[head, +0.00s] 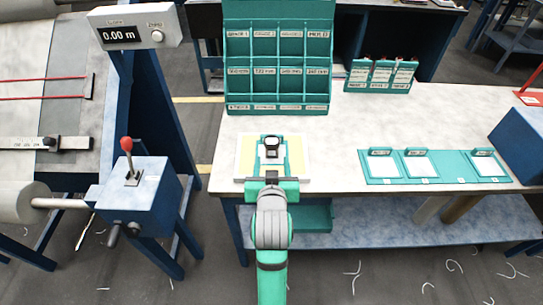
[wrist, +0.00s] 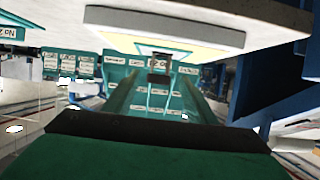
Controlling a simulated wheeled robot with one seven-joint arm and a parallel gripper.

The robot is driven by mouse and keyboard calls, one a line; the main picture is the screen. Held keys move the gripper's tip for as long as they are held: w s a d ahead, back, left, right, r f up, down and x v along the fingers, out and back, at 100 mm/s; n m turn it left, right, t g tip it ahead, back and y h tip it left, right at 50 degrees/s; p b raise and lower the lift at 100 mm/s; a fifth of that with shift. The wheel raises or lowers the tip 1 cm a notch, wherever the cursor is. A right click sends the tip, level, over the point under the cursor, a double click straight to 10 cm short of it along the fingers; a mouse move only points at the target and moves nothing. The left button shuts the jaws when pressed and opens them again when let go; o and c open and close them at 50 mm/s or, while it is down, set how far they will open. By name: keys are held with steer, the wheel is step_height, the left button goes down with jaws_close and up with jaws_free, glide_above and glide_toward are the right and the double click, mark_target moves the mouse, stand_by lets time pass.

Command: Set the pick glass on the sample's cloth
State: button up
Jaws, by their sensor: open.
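The likely pick glass (head: 272,143) is a small dark-rimmed stand-like piece on the bench's front left part. It also shows in the wrist view (wrist: 159,78). It stands over a pale sheet with a yellow area, likely the sample's cloth (head: 245,158); the cloth also shows in the wrist view (wrist: 115,40). My gripper (head: 271,166) reaches over the sheet's front edge from below. Its jaws are open, and the piece shows just beyond or between the fingertips; I cannot tell which. Whether the piece touches the cloth is hard to tell.
A teal compartment rack (head: 278,108) stands behind the cloth. A teal tray (head: 450,180) with white pads lies to the right, and a small labelled card rack (head: 380,88) at the back. The loom's blue control box (head: 140,190) with a red-knobbed lever stands left of the bench.

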steer(key=s+f, duration=0.7)
steer(key=s, duration=0.2)
steer(key=s+f, duration=0.7)
steer(key=s, duration=0.3)
steer(key=s+t, duration=0.1)
steer(key=s, duration=1.9)
steer(key=shift+r+t, duration=0.3)
steer(key=shift+r, duration=0.15)
steer(key=shift+w, duration=0.15)
